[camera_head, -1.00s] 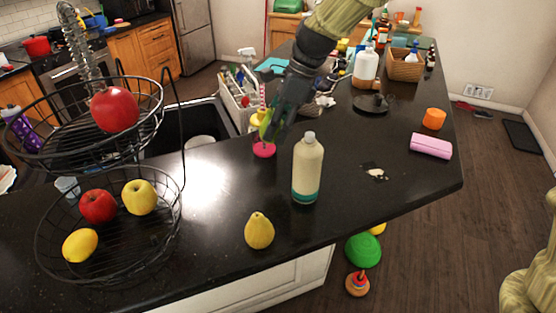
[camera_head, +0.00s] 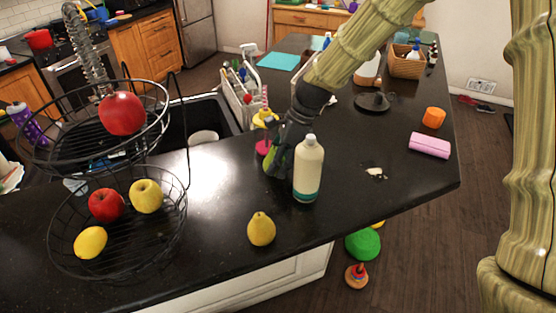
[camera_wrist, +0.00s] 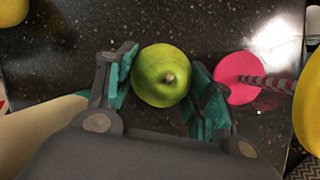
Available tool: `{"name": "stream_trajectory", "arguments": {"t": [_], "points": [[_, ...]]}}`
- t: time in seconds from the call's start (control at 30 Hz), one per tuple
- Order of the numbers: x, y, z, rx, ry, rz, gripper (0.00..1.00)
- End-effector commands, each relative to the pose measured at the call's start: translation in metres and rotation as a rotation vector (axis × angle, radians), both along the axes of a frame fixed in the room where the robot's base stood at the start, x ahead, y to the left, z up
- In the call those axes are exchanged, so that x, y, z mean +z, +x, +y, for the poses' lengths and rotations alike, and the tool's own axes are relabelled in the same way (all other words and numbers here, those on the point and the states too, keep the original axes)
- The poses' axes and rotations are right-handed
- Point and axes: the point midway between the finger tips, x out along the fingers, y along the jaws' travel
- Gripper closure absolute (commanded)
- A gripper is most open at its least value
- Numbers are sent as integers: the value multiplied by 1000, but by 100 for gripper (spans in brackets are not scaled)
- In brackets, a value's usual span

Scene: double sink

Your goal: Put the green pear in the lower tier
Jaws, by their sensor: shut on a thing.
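The green pear (camera_wrist: 162,76) sits between the two fingers of my gripper (camera_wrist: 160,90) in the wrist view, with a finger pad against each side. In the head view my gripper (camera_head: 277,160) is low over the counter behind the white bottle, and the pear is mostly hidden by it. I cannot tell whether the pear touches the counter. The two-tier wire basket stands at the left. Its lower tier (camera_head: 118,272) holds a red apple (camera_head: 106,205), a yellow apple (camera_head: 146,196) and a lemon (camera_head: 90,242). The upper tier (camera_head: 40,165) holds a red fruit (camera_head: 122,114).
The white bottle (camera_head: 308,170) stands close to my gripper. A pink-based striped item (camera_wrist: 238,78) is close to the right finger. A yellow pear (camera_head: 261,229) stands near the counter's front edge. The counter between it and the basket is clear.

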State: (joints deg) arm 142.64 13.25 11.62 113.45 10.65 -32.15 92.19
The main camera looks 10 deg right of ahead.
Motion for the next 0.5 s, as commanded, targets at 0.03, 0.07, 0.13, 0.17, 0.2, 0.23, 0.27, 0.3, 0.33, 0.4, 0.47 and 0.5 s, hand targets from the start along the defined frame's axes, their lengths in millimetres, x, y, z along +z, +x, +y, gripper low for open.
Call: {"name": "stream_trajectory", "arguments": {"t": [0.03, 0.07, 0.13, 0.17, 0.2, 0.23, 0.27, 0.3, 0.33, 0.4, 0.47, 0.5], "points": [[-2, 0, 0, 0, 1, 0, 78], [-4, 0, 0, 0, 1, 0, 78], [-7, 0, 0, 0, 1, 0, 78], [-7, 0, 0, 0, 1, -1, 78], [-7, 0, 1, 0, 1, -1, 78], [-7, 0, 1, 0, 1, -1, 78], [-7, 0, 1, 0, 1, -1, 78], [-7, 0, 1, 0, 1, -1, 78], [-7, 0, 1, 0, 1, -1, 78], [-8, 0, 0, 0, 1, 0, 78], [-9, 0, 0, 0, 0, 0, 78], [-10, 0, 0, 1, 0, 0, 44]]}}
